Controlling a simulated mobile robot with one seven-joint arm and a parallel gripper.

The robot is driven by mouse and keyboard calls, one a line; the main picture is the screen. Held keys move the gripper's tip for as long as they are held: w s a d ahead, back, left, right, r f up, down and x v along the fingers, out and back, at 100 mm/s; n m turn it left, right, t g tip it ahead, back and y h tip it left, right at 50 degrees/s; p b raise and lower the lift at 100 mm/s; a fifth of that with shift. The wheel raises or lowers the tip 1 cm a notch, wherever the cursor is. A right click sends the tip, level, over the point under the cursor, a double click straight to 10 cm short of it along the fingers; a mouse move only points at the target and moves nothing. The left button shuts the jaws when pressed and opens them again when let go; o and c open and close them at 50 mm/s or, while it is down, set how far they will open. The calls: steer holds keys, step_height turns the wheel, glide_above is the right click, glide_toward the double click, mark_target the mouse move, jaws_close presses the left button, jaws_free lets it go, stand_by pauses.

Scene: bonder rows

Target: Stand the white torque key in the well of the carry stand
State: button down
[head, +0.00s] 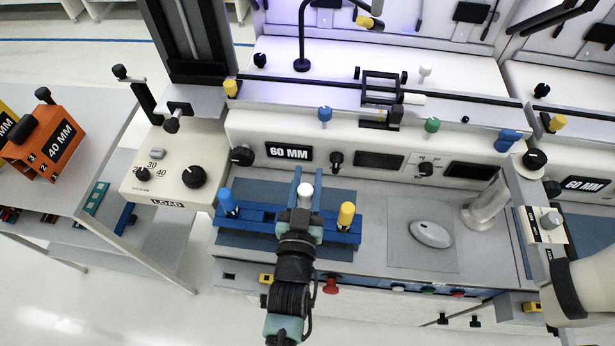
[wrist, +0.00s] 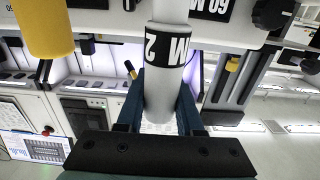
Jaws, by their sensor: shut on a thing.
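The white torque key (head: 305,192) is held between the blue fingers of my gripper (head: 304,200), over the middle of the blue carry stand (head: 259,214). In the wrist view the white key (wrist: 167,88), with a black band lettered in white, lies between both fingers. A blue key (head: 228,202) stands at the stand's left end and a yellow key (head: 346,214) at its right end. The yellow key also shows at the upper left of the wrist view (wrist: 45,28). The well and the white key's lower end are hidden, so I cannot tell whether it is seated.
The machine front with the 60 MM label (head: 289,152) rises behind the stand. A pale oval object (head: 431,234) lies on a grey plate to the right, before a metal post (head: 487,209). An orange 40 MM block (head: 45,143) sits on the left side table (head: 95,140).

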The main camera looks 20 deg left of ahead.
steer(key=shift+f+b, duration=2.5)
steer(key=shift+f, duration=0.1)
steer(key=shift+c, duration=2.3)
jaws_free()
steer(key=shift+s, duration=0.1)
steer(key=b+v, duration=0.1)
steer(key=v, duration=1.1)
steer(key=shift+s, duration=0.4)
steer(key=shift+d, duration=0.15)
